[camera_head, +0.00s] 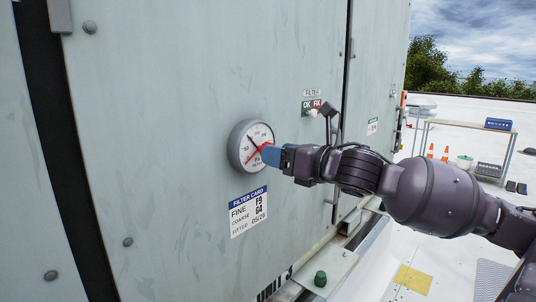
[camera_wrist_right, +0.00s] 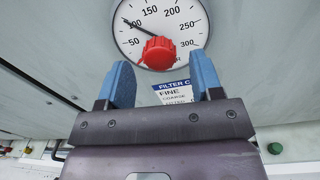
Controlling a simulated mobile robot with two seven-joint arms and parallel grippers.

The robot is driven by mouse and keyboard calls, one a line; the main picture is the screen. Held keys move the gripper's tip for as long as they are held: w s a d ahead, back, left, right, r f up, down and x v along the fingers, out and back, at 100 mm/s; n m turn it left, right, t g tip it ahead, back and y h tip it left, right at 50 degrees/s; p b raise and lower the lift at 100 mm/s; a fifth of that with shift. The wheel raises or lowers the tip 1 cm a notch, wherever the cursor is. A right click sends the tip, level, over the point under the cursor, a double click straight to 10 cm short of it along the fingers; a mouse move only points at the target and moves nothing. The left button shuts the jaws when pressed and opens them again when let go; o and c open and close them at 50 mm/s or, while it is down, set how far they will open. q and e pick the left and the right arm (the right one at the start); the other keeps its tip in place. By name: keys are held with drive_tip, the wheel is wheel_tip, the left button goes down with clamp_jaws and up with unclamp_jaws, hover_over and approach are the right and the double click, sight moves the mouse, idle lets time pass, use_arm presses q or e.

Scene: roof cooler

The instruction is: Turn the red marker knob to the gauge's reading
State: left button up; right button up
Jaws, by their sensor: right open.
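The round white gauge (camera_head: 237,150) is on the pale green cabinet wall, left of my right gripper (camera_head: 271,155). The wrist view shows the gauge face (camera_wrist_right: 199,30), with numbers from 50 to 300. Its black needle points to the upper left, near the 100 mark. The red marker knob (camera_wrist_right: 159,53) sits at the dial's centre; a red pointer tip shows at its lower left. My right gripper (camera_wrist_right: 163,82) is open, its blue fingers apart and on either side below the knob, with nothing between them. Whether they touch the knob cannot be told. My left gripper is out of view.
A filter card (camera_head: 248,212) is on the wall below the gauge. A small filter sign (camera_head: 312,104) with a switch is up and right. A green knob (camera_head: 320,279) stands on a ledge below. A work table (camera_head: 468,127) is far right.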

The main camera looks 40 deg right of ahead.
drive_tip(key=shift+w+a+b, duration=0.2)
drive_tip(key=shift+w+b, duration=0.15)
drive_tip(key=shift+w, duration=1.3)
